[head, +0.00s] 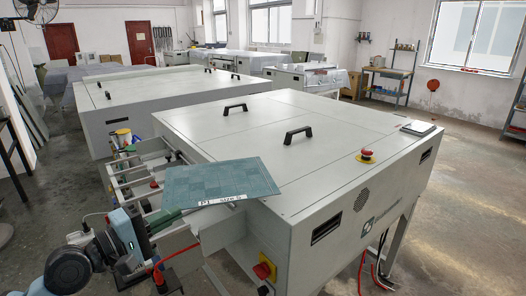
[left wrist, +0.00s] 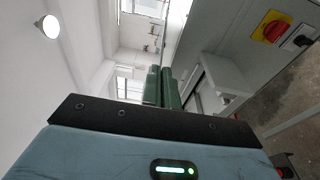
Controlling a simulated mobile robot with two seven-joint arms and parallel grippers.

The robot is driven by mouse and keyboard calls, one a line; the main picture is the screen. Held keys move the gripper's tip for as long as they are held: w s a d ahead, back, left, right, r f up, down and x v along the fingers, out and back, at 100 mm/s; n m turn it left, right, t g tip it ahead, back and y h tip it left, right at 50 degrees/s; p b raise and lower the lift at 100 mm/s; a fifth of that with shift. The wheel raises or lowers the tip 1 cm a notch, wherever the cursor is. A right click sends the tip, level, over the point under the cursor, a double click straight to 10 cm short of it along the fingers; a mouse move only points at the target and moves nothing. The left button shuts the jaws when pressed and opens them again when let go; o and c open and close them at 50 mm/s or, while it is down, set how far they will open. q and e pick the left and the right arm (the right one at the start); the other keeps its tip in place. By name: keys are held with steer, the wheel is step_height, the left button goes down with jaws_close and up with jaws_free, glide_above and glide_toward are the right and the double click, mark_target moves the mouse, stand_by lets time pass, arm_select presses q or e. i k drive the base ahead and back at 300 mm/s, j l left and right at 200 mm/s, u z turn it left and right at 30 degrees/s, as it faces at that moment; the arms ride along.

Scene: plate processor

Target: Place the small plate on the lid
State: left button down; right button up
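The small plate (head: 220,179) is a flat blue-green sheet with a white strip marked P1 along its near edge. My left gripper (head: 162,217) is beside the plate's near left corner. In the left wrist view its two green fingers (left wrist: 163,87) stand close together with a narrow gap, and no plate shows between them. Whether they touch the plate is unclear. My right gripper is not in view.
The lid has two black handles (head: 298,134) and a red stop button (head: 367,155). A notebook (head: 418,128) lies at its right edge. A red and yellow switch (head: 264,270) sits on the machine's front. Rails (head: 150,170) stick out at the left. Much of the lid is clear.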

mark_target(239, 153)
steer(key=i+l, duration=0.4)
steer(key=l, duration=0.15)
steer(key=i+j, duration=0.2)
steer(key=i, duration=0.35)
